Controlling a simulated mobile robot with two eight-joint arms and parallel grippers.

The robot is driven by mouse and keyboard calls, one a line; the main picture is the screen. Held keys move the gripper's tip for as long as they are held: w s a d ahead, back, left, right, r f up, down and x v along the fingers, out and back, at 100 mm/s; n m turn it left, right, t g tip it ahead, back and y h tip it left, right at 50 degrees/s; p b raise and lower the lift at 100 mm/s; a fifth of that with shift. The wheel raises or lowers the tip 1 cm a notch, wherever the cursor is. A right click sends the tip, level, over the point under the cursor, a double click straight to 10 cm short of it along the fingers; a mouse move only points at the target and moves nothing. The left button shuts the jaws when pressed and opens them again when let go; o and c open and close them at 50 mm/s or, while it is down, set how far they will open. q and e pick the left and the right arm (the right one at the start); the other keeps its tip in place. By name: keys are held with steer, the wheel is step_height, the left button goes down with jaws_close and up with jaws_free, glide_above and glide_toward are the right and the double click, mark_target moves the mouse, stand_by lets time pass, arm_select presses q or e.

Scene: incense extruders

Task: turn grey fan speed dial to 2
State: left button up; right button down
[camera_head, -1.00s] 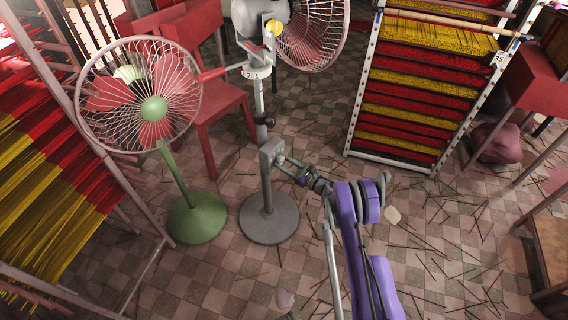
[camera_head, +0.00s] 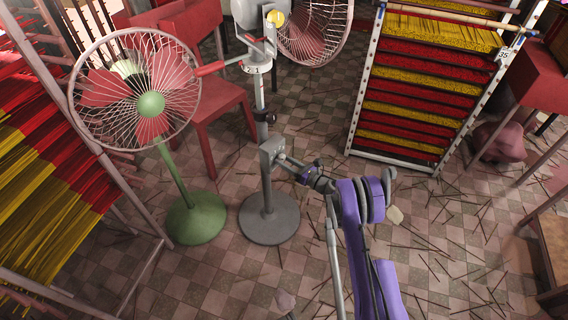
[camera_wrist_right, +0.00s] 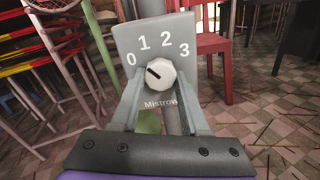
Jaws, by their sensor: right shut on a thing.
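The grey fan (camera_head: 268,218) stands on a round grey base, with a control box (camera_head: 271,150) low on its pole. In the right wrist view, the box face (camera_wrist_right: 135,32) carries the numbers 0, 1, 2 and 3 in an arc. Below them is a whitish faceted dial (camera_wrist_right: 161,76). Its dark mark points up and left, towards 0. My right gripper (camera_head: 282,159) is at the box. In the wrist view its fingers (camera_wrist_right: 161,84) are shut on the dial, one on each side. My left gripper is not in view.
A green fan (camera_head: 194,218) stands close on the left, before a red chair (camera_head: 221,115). A red-gripped lever (camera_head: 208,69) sticks out from the grey fan's upper pole. A rack of red and yellow sticks (camera_head: 355,120) stands behind right. Loose sticks litter the floor.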

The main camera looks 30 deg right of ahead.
steer(key=m+b, duration=0.2)
steer(key=m, duration=0.6)
steer(key=shift+a+b, duration=0.1)
steer(key=shift+b, duration=0.3)
steer(key=shift+r+m, duration=0.1)
steer(key=shift+m, duration=1.8)
steer(key=shift+c, duration=2)
jaws_free()
steer(key=shift+s, duration=0.1)
steer(key=p+v, duration=0.1)
steer(key=v, duration=0.9)
steer(key=shift+s, duration=0.35)
